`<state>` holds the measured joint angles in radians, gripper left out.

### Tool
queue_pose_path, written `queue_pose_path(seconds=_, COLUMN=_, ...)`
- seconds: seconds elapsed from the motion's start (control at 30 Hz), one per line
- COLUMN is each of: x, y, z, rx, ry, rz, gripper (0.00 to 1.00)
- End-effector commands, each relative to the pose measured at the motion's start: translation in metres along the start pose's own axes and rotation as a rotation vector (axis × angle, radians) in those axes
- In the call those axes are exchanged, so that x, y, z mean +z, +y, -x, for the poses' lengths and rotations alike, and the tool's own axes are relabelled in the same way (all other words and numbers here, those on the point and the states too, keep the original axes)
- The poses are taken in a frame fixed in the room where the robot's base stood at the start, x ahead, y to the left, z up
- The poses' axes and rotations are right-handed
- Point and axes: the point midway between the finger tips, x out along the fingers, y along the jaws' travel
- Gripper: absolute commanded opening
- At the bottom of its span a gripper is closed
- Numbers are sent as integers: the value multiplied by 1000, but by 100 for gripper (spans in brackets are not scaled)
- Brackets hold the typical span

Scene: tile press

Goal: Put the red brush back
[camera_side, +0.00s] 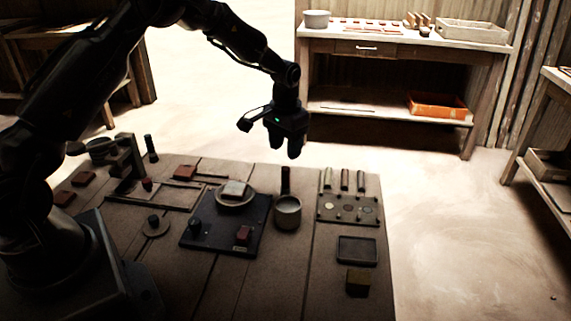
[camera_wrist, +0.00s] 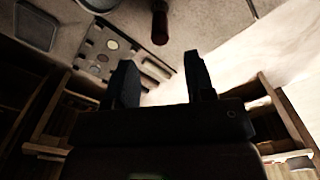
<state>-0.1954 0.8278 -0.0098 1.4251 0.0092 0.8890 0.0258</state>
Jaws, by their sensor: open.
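My gripper (camera_side: 286,152) is open and empty, raised above the back of the bench with its fingers pointing down. In the wrist view its two fingers (camera_wrist: 160,64) are apart with nothing between them. A dark upright handle (camera_side: 285,179) stands at the pale cup (camera_side: 288,213), below my gripper. In the wrist view a dark red rod-like handle (camera_wrist: 159,24) shows at the top edge, beyond the fingertips; it may be the red brush, but its bristles are not visible.
A shelf (camera_side: 390,45) with an orange bin (camera_side: 437,105) stands behind. Air around my gripper is clear.

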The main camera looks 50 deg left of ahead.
Motion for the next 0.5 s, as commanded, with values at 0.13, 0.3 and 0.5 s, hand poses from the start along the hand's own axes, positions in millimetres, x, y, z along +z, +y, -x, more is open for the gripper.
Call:
queue_pose_path(seconds=0.13, x=-1, y=0, z=22, rx=0, ry=2, rz=0, gripper=49)
queue_pose_path(seconds=0.3, x=0, y=0, z=31, rx=0, ry=0, rz=0, gripper=49)
queue_pose_path(seconds=0.5, x=6, y=5, z=52, rx=-1, ry=24, rz=-8, gripper=49)
